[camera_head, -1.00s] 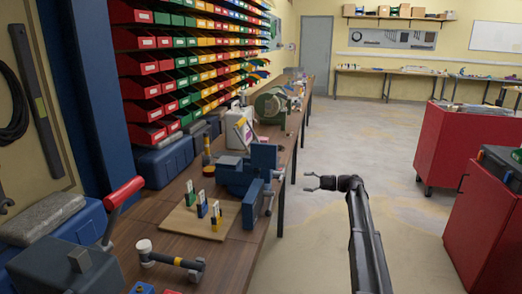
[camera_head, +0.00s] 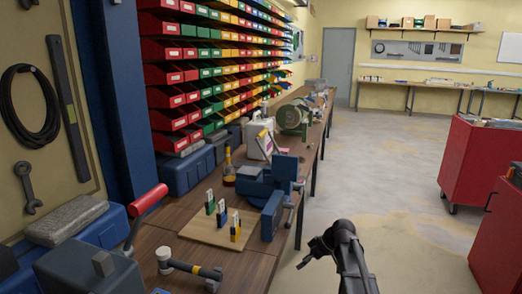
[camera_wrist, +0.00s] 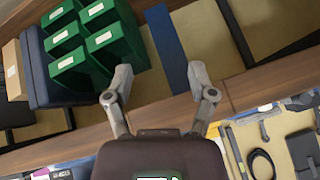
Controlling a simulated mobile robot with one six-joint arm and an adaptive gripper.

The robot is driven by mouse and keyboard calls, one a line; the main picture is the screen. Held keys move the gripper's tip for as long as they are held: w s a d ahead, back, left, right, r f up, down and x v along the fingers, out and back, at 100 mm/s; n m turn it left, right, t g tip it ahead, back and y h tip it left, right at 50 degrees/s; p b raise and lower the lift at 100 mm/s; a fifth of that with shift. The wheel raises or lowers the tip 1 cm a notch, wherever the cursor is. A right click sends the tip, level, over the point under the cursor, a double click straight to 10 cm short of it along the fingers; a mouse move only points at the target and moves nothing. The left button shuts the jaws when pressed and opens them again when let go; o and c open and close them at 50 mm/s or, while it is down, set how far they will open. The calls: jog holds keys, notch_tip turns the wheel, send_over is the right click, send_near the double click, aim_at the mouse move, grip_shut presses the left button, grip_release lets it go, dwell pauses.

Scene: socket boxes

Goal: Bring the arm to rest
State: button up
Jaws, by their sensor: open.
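My gripper (camera_wrist: 160,88) is open and empty in the wrist view, its two grey fingers spread apart. Beyond the fingers are green bins and a wooden surface, seen tilted. In the head view my gripper (camera_head: 306,256) is at the lower middle, over the floor to the right of the workbench (camera_head: 245,268). The arm's dark links run down to the bottom edge. Nothing is held.
A blue vise (camera_head: 262,185) and a wooden board (camera_head: 198,229) with several small upright pieces stand on the bench. A hammer (camera_head: 190,267) lies in front. Red cabinets (camera_head: 475,165) stand at the right. Floor between is clear.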

jog(key=s+d+f+m+g+h, duration=0.15)
jog(key=s+m+h, duration=0.3)
jog(key=s, duration=0.45)
jog(key=s+f+m+t+h, duration=0.1)
jog(key=s+f+m+h, duration=0.2)
jog(key=s+m, duration=0.45)
notch_tip(320, 180, up, 20)
jog(key=s+n+p, duration=0.1)
jog(key=p, duration=1.8)
jog(key=shift+s+d+p, duration=0.4)
jog(key=shift+d, duration=0.05)
jog(key=shift+g, duration=0.25)
jog(key=shift+c, duration=1)
jog(key=shift+s, duration=0.1)
